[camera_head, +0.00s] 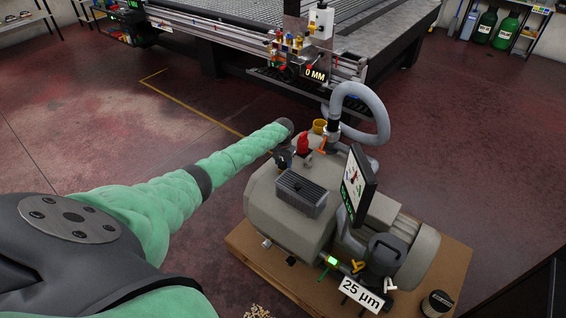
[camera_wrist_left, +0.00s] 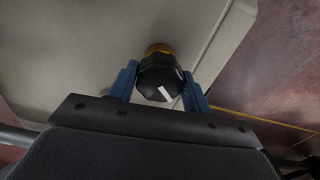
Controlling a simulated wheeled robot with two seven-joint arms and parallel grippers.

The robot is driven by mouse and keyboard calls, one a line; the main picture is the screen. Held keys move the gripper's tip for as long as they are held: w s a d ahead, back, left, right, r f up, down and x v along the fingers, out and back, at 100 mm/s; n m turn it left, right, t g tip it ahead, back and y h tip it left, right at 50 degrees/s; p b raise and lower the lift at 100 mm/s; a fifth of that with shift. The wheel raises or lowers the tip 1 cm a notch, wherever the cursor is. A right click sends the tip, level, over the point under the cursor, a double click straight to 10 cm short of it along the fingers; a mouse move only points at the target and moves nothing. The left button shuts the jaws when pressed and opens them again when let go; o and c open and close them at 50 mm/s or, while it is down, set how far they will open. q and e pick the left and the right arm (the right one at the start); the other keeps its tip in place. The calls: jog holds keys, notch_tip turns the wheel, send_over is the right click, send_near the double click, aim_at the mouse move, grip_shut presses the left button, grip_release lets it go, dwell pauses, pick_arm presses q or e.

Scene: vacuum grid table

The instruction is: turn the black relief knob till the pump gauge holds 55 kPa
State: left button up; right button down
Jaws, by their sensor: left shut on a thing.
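The black relief knob (camera_wrist_left: 160,78) shows in the left wrist view with a white mark on its face and a brass collar behind it. My left gripper (camera_wrist_left: 163,88) has its two blue fingers on either side of the knob, shut on it. In the head view my left arm reaches from the left to the knob (camera_head: 283,160) on the grey pump (camera_head: 262,215). The gauge panel (camera_head: 354,185) stands on the pump, seen at a steep slant; its reading is too small to tell. My right gripper is not in view.
The pump stands on a wooden pallet (camera_head: 240,243). A red-handled part (camera_head: 302,143), a yellow cap (camera_head: 319,126) and a grey hose (camera_head: 365,90) are close to the knob. A "25 µm" label (camera_head: 361,295) is at the front.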

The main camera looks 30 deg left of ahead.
aim_at(283, 161)
pick_arm(q)
jog(key=shift+w+r, duration=0.1)
jog(key=shift+r, duration=0.05)
jog(key=o, duration=1)
jog(key=shift+c, duration=0.2)
jog(key=shift+r, duration=0.35)
notch_tip(283, 161, up, 6)
jog(key=shift+f+b, duration=0.1)
jog(key=shift+b, duration=0.85)
jog(key=shift+r, duration=0.55)
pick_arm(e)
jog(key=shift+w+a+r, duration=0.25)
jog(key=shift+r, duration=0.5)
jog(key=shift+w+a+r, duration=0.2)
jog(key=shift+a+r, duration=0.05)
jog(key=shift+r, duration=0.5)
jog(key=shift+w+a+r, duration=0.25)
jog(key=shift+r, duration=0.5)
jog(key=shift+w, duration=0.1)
